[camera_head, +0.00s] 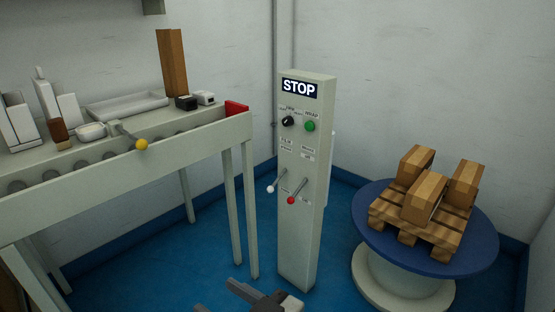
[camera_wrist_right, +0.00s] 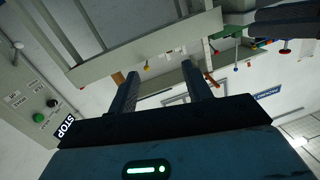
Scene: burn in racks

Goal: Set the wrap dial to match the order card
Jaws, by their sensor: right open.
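A grey control post (camera_head: 299,230) stands in the middle of the head view under a STOP sign (camera_head: 299,88). A black dial (camera_head: 288,121) sits on its face, left of a green button (camera_head: 310,126). The dial's setting is too small to read. Small labels are on the panel; I cannot tell whether one is the order card. In the right wrist view the dial (camera_wrist_right: 52,103) and button (camera_wrist_right: 38,117) show at the left. My right gripper (camera_head: 216,296) is low in front of the post, open, empty and apart from it.
Two levers, white-tipped (camera_head: 270,189) and red-tipped (camera_head: 291,200), stick out below the dial. A conveyor table (camera_head: 130,165) with several items stands left. A blue turntable (camera_head: 480,240) holds a pallet (camera_head: 440,238) with boxes at right. Blue floor lies between.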

